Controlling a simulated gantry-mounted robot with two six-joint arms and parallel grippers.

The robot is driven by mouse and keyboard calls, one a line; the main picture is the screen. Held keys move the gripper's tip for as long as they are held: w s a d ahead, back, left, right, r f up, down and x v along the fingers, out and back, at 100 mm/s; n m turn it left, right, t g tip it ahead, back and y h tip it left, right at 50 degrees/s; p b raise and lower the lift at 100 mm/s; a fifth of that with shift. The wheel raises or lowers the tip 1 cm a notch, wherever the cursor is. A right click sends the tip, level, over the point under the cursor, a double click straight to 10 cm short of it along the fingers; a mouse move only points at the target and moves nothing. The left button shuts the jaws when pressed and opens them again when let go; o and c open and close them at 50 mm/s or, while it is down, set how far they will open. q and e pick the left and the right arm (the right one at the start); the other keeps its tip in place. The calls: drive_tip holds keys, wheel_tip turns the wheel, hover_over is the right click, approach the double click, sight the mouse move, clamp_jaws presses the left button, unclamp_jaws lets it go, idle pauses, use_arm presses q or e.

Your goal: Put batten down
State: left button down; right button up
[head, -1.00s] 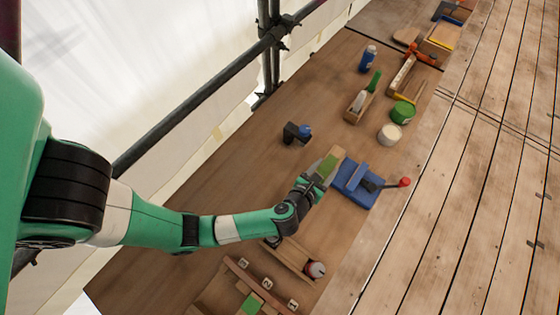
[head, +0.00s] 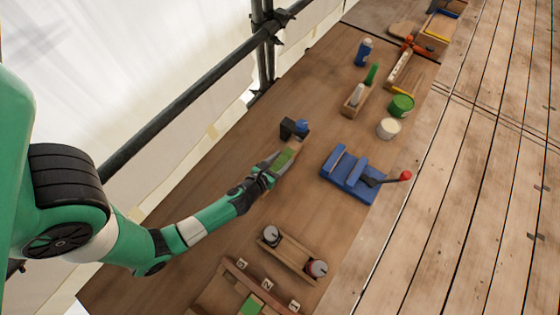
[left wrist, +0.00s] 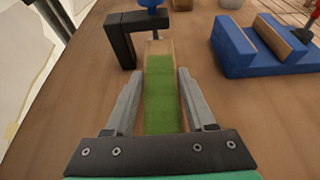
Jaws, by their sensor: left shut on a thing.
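The batten (head: 284,159) is a flat wooden strip with a green face. My left gripper (head: 272,166) is shut on it, and the batten points away from the gripper toward the back of the bench. In the left wrist view the batten (left wrist: 162,95) runs forward between the grey fingers of my left gripper (left wrist: 158,78). Its bare wooden far end comes close beside a black bracket with a blue knob (left wrist: 122,40), also seen in the head view (head: 288,130). I cannot tell whether they touch. My right gripper is not in view.
A blue vise (head: 345,172) with a red-tipped handle stands to the right. A wooden holder with two round items (head: 290,254) and a numbered tray (head: 232,290) lie nearer. White (head: 387,129) and green tubs (head: 401,105) stand farther back. Bare bench (head: 210,185) lies left of the bracket.

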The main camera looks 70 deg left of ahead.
sight(280, 165)
use_arm(q)
drive_tip(key=f+b, duration=0.1)
drive_tip(key=f, duration=0.1)
drive_tip(key=f+b, duration=0.2)
drive_tip(key=shift+s+a, duration=0.2)
drive_tip(key=shift+r, duration=0.25)
drive_tip(key=shift+f, duration=0.15)
drive_tip(key=shift+c, duration=1.2)
unclamp_jaws()
drive_tip(key=shift+s+d+r, duration=0.1)
drive_tip(key=shift+r, duration=0.1)
drive_tip(key=v, duration=1)
drive_tip(key=shift+s+d, duration=0.1)
drive_tip(key=shift+d, duration=0.15)
drive_tip(key=shift+s+d+r, duration=0.25)
drive_tip(key=shift+s+r, duration=0.05)
drive_tip(key=shift+s, duration=0.25)
